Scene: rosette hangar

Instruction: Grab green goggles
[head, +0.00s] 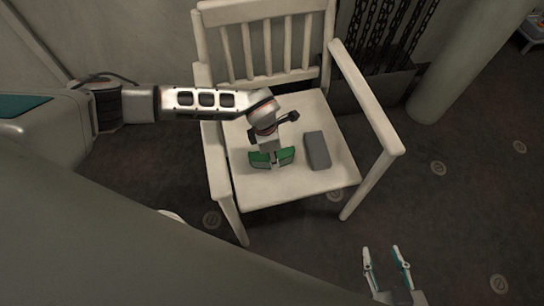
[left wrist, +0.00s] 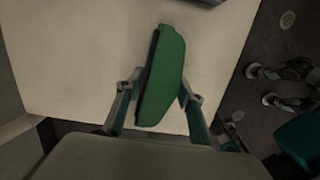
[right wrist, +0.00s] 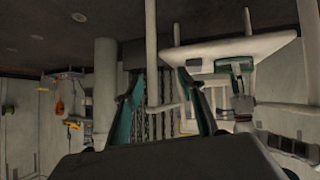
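The green goggles (head: 287,154) lie on the seat of a white chair, near its front left. My left gripper (head: 273,160) is over them, pointing down at their middle. In the left wrist view the goggles (left wrist: 163,78) lie between the two spread fingers of my left gripper (left wrist: 160,88). The fingers look open, one on each side; I cannot tell whether either touches. The goggles' far parts stick out past the fingers. My right gripper (head: 388,268) is open and empty, low at the right, away from the chair; it also shows in the right wrist view (right wrist: 158,75).
A grey box (head: 317,150) lies on the seat just right of the goggles. The white chair (head: 325,178) has armrests on both sides and a slatted back. Dark chains (head: 385,30) hang behind it, beside a pale column (head: 450,75).

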